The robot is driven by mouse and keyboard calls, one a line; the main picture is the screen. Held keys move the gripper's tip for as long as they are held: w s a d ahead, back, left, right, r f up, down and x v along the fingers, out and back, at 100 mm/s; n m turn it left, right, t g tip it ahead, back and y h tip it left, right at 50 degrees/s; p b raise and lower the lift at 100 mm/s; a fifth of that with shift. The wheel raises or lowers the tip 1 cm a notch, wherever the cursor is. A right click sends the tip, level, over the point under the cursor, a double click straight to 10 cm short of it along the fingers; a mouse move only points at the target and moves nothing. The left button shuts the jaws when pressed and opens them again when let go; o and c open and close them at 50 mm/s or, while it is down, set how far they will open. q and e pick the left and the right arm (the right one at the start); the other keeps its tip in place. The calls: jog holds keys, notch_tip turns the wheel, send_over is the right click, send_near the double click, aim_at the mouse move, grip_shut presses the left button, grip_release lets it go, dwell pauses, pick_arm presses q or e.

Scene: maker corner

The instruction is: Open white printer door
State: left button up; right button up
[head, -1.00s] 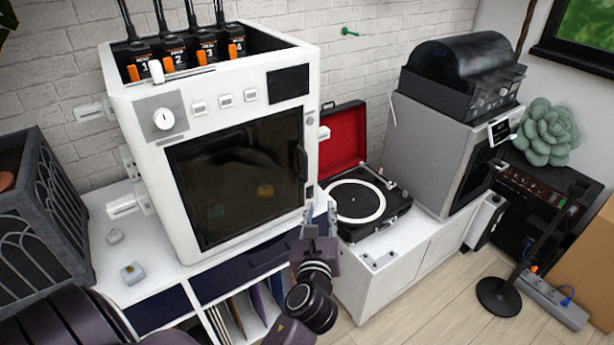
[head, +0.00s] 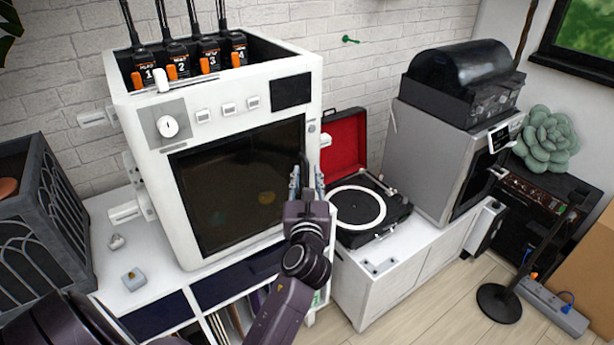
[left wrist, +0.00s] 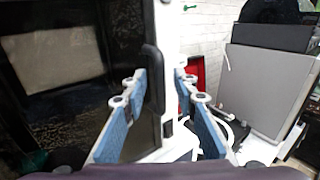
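The white printer (head: 215,130) stands on the white cabinet, its dark glass door (head: 235,190) shut. The door's dark upright handle (head: 304,168) is at the right edge of the door; it also shows in the left wrist view (left wrist: 153,75). My left gripper (head: 306,180) is open and upright at the handle's lower part. In the left wrist view its two blue-padded fingers (left wrist: 162,110) stand apart, one to each side of the handle in the picture. I cannot tell whether they touch it. My right gripper is not in view.
A turntable with a red lid (head: 345,142) stands right of the printer. A grey machine (head: 430,150) with a dark hood is farther right. A dark planter (head: 40,225) stands at the left. Floor in front of the right cabinet is clear.

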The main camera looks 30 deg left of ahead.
pick_arm(q)
grip_shut()
jog(key=shift+s+d, duration=0.1)
jog(key=shift+d, duration=0.05)
